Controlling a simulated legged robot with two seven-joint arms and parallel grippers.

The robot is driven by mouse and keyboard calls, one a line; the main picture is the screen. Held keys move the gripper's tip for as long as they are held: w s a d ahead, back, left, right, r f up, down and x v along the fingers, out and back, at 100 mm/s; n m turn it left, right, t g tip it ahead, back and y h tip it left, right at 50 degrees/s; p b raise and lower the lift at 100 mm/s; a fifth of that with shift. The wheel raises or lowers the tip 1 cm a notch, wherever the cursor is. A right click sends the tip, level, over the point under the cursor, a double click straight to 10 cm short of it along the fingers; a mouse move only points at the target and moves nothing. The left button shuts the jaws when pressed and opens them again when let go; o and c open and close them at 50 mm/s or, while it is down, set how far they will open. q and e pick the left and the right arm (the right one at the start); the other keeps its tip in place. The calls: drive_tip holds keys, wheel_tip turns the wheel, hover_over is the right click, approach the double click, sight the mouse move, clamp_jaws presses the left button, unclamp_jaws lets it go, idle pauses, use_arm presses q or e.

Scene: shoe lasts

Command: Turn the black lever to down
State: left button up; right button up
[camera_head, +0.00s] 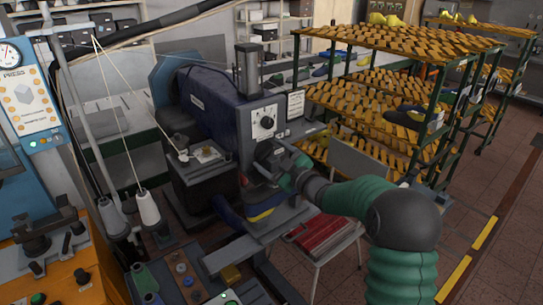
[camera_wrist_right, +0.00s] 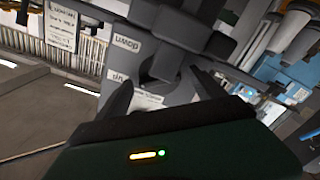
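My right gripper (camera_head: 272,158) is at the front of the blue and grey machine (camera_head: 212,100), just below its white dial plate (camera_head: 264,122). In the right wrist view the two dark fingers of my right gripper (camera_wrist_right: 163,92) stand apart, with a grey machine part showing between and beyond them. A label "Down" (camera_wrist_right: 127,42) and a label "UP" (camera_wrist_right: 118,79) show there, one above the other. A dark bar (camera_wrist_right: 190,30) crosses beyond the fingertips and looks like the black lever; its exact position and any contact are unclear. My left gripper is not in view.
A green rack (camera_head: 400,95) with tilted yellow shelves stands behind, right of the machine. A red case (camera_head: 322,232) lies on a stand below my right arm. White thread cones (camera_head: 147,207) and an orange machine (camera_head: 65,285) are at the left. The floor at far right is clear.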

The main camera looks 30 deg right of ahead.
drive_tip(key=shift+a, duration=0.15)
drive_tip(key=c, duration=0.5)
drive_tip(key=shift+d+f, duration=0.1)
drive_tip(key=shift+d, duration=0.1)
drive_tip(key=c, duration=0.7)
drive_tip(key=shift+c, duration=0.2)
drive_tip(key=shift+m, duration=0.3)
drive_tip(key=shift+s+m+p, duration=0.1)
drive_tip(key=shift+m+p, duration=0.9)
drive_tip(key=shift+m, duration=0.2)
drive_tip(key=m+p, duration=0.3)
drive_tip(key=m, duration=0.1)
drive_tip(key=m+p, duration=0.2)
drive_tip(key=m, duration=0.2)
drive_tip(key=shift+f+m, duration=0.1)
drive_tip(key=shift+m, duration=0.2)
drive_tip(key=shift+f+m+p, duration=0.1)
drive_tip(key=shift+m+p, duration=0.75)
drive_tip(key=shift+m, duration=0.35)
